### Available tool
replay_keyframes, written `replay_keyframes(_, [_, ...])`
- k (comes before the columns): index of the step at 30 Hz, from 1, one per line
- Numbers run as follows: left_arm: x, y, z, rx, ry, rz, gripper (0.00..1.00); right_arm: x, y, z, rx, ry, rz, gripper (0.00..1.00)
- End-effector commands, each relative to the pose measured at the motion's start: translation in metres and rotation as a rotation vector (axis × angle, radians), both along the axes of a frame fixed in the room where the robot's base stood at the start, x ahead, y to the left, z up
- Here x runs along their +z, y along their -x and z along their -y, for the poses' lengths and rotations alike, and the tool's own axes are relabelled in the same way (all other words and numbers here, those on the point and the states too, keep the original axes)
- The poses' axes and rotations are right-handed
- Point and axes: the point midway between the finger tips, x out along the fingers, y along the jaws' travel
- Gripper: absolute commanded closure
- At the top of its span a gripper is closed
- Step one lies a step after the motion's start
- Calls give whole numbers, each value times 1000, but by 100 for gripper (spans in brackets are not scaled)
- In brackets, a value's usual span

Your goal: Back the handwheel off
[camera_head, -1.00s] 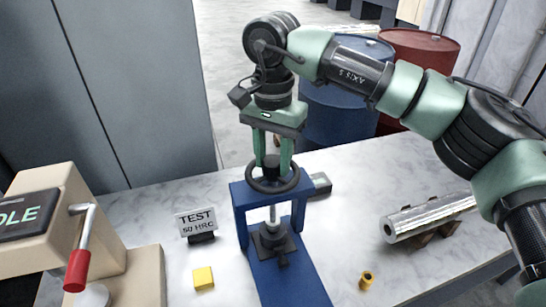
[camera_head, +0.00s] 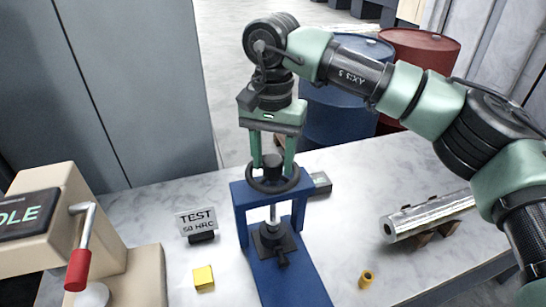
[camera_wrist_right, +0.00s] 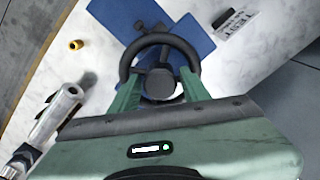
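The black handwheel (camera_head: 296,181) sits flat on top of a blue press frame (camera_head: 238,200), with a dark hub (camera_head: 272,162) at its centre and a bright screw below. My right gripper (camera_head: 273,163) points down over it, its two green fingers apart on either side of the hub. In the right wrist view the handwheel (camera_wrist_right: 160,40) shows between the fingers of the gripper (camera_wrist_right: 160,88), with gaps beside the hub. The fingertips overlap the rim, so exact contact is hard to tell. My left gripper is not in view.
A tester with a red-handled lever (camera_head: 78,268) stands at left. A "TEST 50 HRC" sign (camera_head: 197,222), a yellow block (camera_head: 203,278) and a small brass bushing (camera_head: 366,279) lie on the marble table (camera_head: 340,240). A metal cylinder (camera_head: 430,216) rests at right. Blue (camera_head: 340,120) and red (camera_head: 425,50) barrels stand behind.

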Motion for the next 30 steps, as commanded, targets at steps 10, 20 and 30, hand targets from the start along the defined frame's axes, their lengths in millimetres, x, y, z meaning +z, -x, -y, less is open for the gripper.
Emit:
replay_keyframes(10, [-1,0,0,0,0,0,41,4,-1,0,-2,-1,2,53])
replay_keyframes(20, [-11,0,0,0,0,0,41,55,0,-1,-1,-1,3,53])
replay_keyframes(30, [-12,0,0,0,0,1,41,78,0,-1,0,0,0,53])
